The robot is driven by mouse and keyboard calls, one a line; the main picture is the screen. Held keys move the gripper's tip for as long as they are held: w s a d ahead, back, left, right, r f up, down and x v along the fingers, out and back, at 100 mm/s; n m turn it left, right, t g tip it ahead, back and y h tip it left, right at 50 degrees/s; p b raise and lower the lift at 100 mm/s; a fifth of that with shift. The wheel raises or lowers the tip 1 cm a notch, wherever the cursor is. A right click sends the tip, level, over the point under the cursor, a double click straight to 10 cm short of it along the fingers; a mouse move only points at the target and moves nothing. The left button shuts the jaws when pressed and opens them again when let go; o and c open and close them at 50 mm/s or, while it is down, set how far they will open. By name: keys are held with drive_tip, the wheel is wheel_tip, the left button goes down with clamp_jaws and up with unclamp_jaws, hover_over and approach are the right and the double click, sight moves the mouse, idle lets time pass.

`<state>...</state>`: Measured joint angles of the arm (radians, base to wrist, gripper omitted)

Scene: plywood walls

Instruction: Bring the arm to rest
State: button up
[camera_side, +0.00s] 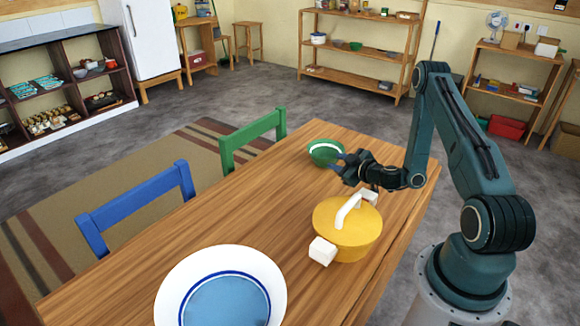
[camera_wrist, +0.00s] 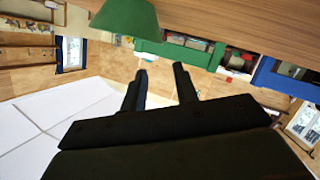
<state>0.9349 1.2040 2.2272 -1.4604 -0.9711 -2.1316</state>
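My gripper (camera_side: 341,162) hangs above the wooden table, level and pointing left, just right of a green bowl (camera_side: 322,153) in the side view. In the wrist view my gripper (camera_wrist: 160,72) shows two dark fingers spread apart with nothing between them. The green bowl (camera_wrist: 127,17) appears upside down at the top of the wrist view, near but apart from the fingertips. From these frames I cannot tell the exact gap between the gripper and the bowl.
A yellow pot (camera_side: 340,240) with white handles stands below my forearm. A white plate with a blue centre (camera_side: 262,272) lies at the table's near end. Blue (camera_side: 135,205) and green (camera_side: 252,138) chairs line the left edge. The table (camera_side: 215,222) between them is clear.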

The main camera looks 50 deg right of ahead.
drive_tip(key=w+a+r+n+t+y, duration=0.1)
drive_tip(key=w+a+r+n+y, duration=0.3)
drive_tip(key=a+r, duration=0.6)
drive_tip(key=s+a+r+n+g+y, duration=0.2)
drive_tip(key=a+r+g+y, duration=0.3)
drive_tip(key=a+r, duration=0.65)
drive_tip(key=s+a+r+m+g+h, duration=0.2)
drive_tip(key=s+r+m, duration=0.2)
drive_tip(key=s, duration=0.8)
drive_tip(key=s+a+r+m+g+h, duration=0.2)
drive_tip(key=s+a+r+m, duration=0.1)
drive_tip(key=s, duration=1)
drive_tip(key=shift+s+a+r+m, duration=0.2)
drive_tip(key=shift+s+r+m, duration=0.1)
drive_tip(key=shift+r+m, duration=0.2)
